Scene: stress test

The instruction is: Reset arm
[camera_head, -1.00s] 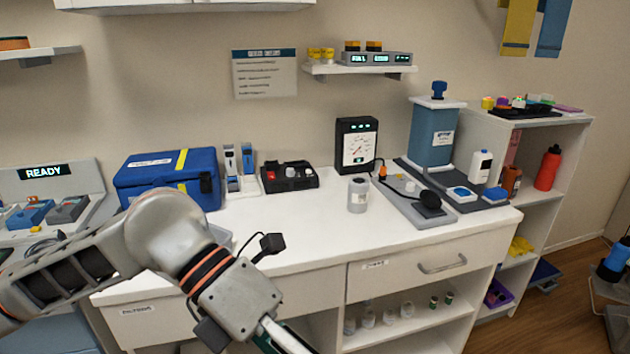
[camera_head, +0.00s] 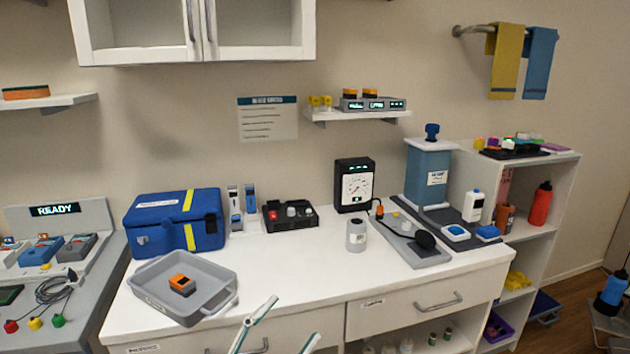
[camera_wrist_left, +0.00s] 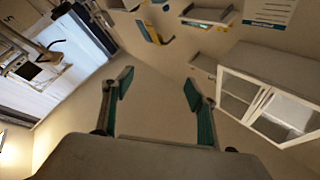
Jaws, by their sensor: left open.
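My left gripper (camera_head: 296,318) shows at the bottom of the head view, with only its two pale, green-lined fingers visible. The fingers are apart with nothing between them, in front of the white counter's (camera_head: 300,262) drawer fronts. In the left wrist view my left gripper (camera_wrist_left: 157,82) is also open and empty, with the beige wall and ceiling area behind it. The rest of my left arm is out of the head view. My right gripper is in neither view.
A grey tray (camera_head: 217,279) holding an orange and black device (camera_head: 182,285) sits at the counter's left front. The counter's middle is clear.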

